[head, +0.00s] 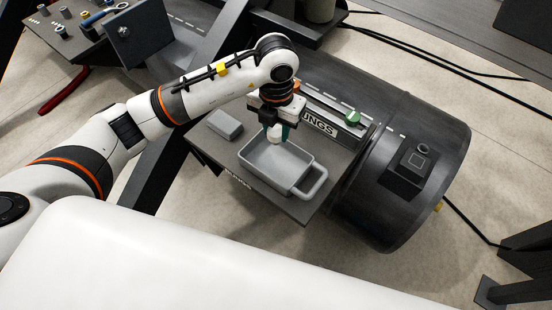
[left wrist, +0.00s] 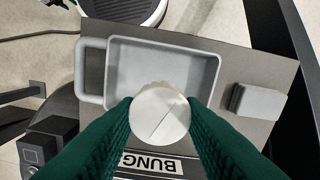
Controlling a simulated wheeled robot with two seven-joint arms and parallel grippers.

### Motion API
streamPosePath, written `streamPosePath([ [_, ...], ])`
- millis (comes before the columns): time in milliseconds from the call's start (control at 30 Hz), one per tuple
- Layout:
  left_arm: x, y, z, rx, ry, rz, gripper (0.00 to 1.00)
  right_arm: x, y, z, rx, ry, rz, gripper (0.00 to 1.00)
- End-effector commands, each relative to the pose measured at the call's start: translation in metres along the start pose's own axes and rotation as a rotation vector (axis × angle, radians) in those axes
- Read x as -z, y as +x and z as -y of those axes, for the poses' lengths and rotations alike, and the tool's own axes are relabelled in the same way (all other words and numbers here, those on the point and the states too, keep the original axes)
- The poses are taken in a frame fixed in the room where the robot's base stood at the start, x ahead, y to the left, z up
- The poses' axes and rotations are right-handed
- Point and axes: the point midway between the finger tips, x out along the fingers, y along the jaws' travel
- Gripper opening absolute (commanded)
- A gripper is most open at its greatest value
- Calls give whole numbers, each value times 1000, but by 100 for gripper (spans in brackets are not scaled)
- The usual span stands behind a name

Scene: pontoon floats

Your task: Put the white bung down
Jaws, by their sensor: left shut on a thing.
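My left gripper (head: 275,130) is shut on the white bung (left wrist: 160,113), which sits between its green fingertips in the left wrist view. In the head view the gripper points down at the back edge of a grey tray with a handle (head: 262,163). In the left wrist view the bung overlaps the edge of that tray (left wrist: 219,75). The inside of the tray that shows is empty. I cannot tell how high the bung is above it.
The tray stands on a dark board (head: 222,160) with a "BUNGS" label (head: 319,125). A small grey block (head: 225,124) lies left of the tray. A green-topped piece (head: 352,118) is near a black float (head: 425,140). Another bench (head: 75,45) with small parts is at the upper left.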

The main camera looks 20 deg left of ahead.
Motion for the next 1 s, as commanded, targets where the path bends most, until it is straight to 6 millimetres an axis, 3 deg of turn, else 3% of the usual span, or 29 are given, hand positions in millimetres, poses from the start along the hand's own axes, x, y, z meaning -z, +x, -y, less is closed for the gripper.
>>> streamPosePath([
  [300,-1,52,-1,0,-28,4,13,0,-3,0,0,0,1,36],
  [533,-1,71,-1,-1,-26,3,13,0,-4,0,0,0,0,36],
  [700,-1,95,-1,-1,-25,5,13,0,-5,0,0,0,0,36],
  [1000,0,100,-1,0,-24,0,13,0,-4,0,0,0,0,36],
])
